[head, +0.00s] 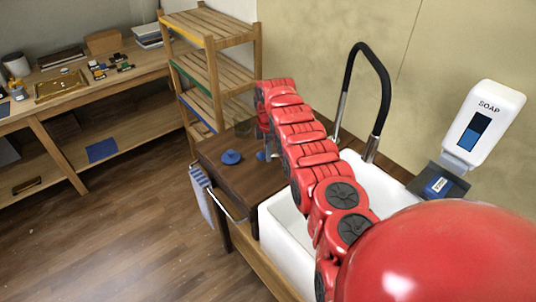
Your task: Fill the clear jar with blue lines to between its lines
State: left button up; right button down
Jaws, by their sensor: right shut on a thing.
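My right arm reaches in from the bottom right over the white sink. My right gripper (266,136) is at its far end, mostly hidden behind the arm, low over the dark wooden counter. It is shut on a small clear thing with blue on it (262,155), which looks like the clear jar with blue lines. The lines and any level inside cannot be made out. A round blue lid with a knob (231,157) lies on the counter just left of it. My left gripper is out of view.
The white sink (279,215) with a black-hosed tap (383,85) is right of the counter (222,180). A striped towel (200,190) hangs at the counter's front. A shelf rack (208,70) stands behind.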

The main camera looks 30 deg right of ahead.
jog(key=s+a+n+p, duration=0.1)
jog(key=p, duration=0.2)
jog(key=shift+r, duration=0.4)
jog(key=shift+f, duration=0.2)
jog(key=shift+w+f+n, duration=0.1)
jog(key=shift+f+n, duration=0.1)
jog(key=shift+n, duration=0.1)
